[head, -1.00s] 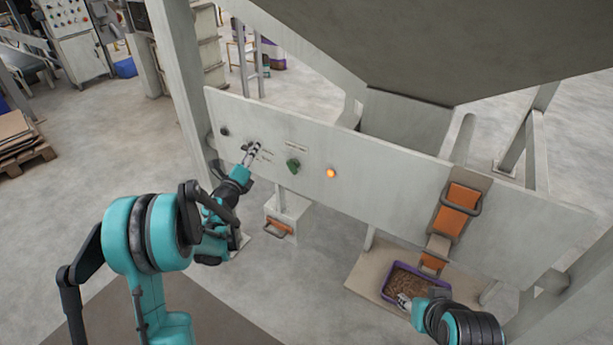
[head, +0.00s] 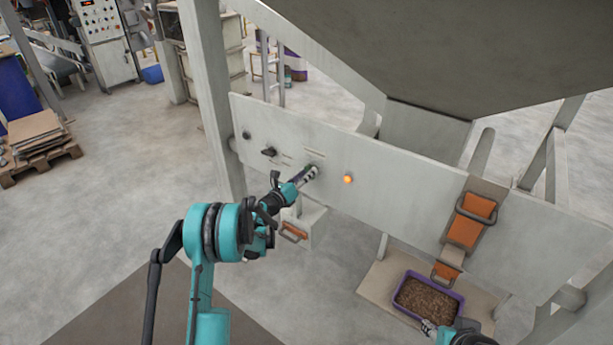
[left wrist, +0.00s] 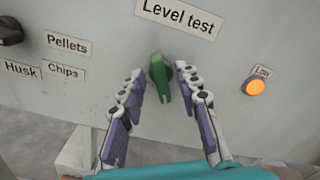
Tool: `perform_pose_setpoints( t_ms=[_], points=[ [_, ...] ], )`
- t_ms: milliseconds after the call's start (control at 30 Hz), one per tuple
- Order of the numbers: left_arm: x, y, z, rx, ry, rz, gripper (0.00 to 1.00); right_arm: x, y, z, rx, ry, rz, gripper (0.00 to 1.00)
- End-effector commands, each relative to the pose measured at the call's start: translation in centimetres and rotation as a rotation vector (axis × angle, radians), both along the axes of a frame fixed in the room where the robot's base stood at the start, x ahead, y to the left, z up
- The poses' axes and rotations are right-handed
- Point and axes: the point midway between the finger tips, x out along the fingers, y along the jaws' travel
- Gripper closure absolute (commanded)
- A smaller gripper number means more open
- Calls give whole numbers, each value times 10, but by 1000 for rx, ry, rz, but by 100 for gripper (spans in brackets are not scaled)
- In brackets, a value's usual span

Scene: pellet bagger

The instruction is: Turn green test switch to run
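The green test switch (left wrist: 160,76) sits on the grey panel under a "Level test" label (left wrist: 178,16) in the left wrist view. Its handle is a little tilted from upright. My left gripper (left wrist: 158,88) is open, with one finger on each side of the switch; I cannot tell whether they touch it. In the head view my left gripper (head: 308,173) covers most of the switch. My right gripper (head: 428,327) is at the lower edge of the head view beside a purple tray of pellets (head: 400,306); its finger state is unclear.
A lit orange lamp (left wrist: 255,87) labelled "Low" is right of the switch. A black selector (head: 268,152) with Pellets, Chips and Husk labels is to its left. An orange-and-grey chute (head: 470,222) is on the panel's right. A white box (head: 312,226) stands below the panel.

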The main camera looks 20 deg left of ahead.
Motion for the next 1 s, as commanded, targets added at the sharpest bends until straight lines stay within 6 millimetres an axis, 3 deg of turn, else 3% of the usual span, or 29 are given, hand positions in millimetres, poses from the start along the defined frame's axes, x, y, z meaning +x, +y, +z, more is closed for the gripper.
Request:
perform_pose_setpoints(
  t_ms=[267, 367, 400, 767, 1000],
  points=[
    [2, -1, 1, -1, 0, 0, 70, 0, 0, 0, 0, 0, 0, 60],
    [2, -1, 1, -1, 0, 0, 96, 0, 0, 0, 0, 0, 0, 60],
    [1, -1, 1, -1, 0, 0, 100, 0, 0, 0, 0, 0, 0, 60],
    [1, -1, 0, -22, 8, 0, 100, 0, 0, -1, 0, 0, 0, 60],
    [2, 0, -1, -125, 45, 0, 100, 0, 0, -7, 0, 0, 0, 60]
  ],
)
